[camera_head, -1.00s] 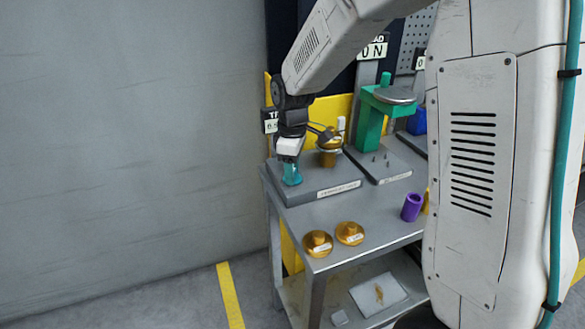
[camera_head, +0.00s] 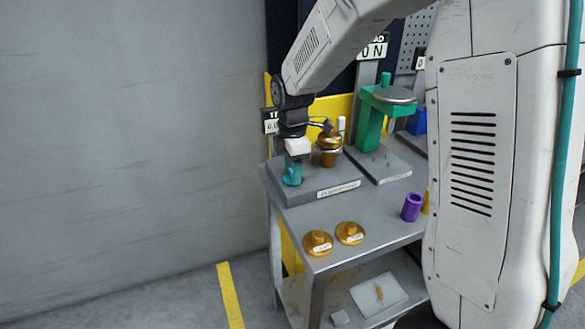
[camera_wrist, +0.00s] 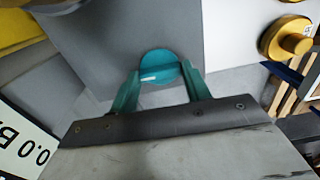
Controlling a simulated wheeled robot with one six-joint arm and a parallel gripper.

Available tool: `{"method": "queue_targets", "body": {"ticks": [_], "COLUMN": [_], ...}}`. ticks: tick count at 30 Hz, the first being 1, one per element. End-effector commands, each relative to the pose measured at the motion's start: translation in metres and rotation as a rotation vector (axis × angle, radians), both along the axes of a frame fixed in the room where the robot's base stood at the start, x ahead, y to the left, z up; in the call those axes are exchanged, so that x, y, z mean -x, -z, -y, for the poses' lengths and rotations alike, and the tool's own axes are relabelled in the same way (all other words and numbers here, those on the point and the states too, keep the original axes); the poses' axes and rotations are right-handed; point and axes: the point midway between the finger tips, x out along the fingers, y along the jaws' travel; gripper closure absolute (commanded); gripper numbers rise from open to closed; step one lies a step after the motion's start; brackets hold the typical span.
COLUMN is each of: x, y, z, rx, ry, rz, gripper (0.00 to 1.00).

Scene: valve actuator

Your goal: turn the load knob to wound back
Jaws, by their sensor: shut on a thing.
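The load knob is a teal round knob (camera_head: 291,179) at the left end of a grey base plate (camera_head: 330,189) on the bench. My gripper (camera_head: 292,170) points down over it. In the wrist view the knob (camera_wrist: 159,68), with a short white mark on its left part, sits between the two teal fingers of my gripper (camera_wrist: 158,80), which is shut on it. The fingers touch its two sides. A display at the left edge of the bench (camera_head: 271,126) is partly cut off by my arm; in the wrist view its sign (camera_wrist: 20,150) reads "0.0 BA".
A brass fitting (camera_head: 329,150) stands on the plate right of the knob. A green press (camera_head: 370,120) is behind it. A display (camera_head: 373,51) reads "0 N".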

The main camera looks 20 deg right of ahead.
Motion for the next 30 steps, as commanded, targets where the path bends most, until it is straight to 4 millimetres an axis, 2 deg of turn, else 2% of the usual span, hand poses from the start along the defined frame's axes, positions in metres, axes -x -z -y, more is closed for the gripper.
{"method": "queue_targets", "body": {"ticks": [12,13,15,24,30], "x": [-0.002,-0.002,-0.001,-0.001,-0.002], "y": [-0.002,-0.002,-0.001,-0.003,-0.03], "z": [0.0,0.0,0.0,0.0,0.0], "rx": [0.0,0.0,0.0,0.0,0.0], "ry": [-0.005,-0.005,-0.005,-0.005,-0.005], "rz": [0.005,0.005,0.005,0.003,0.007], "gripper": [0.76,0.44,0.31,0.31,0.31]}}
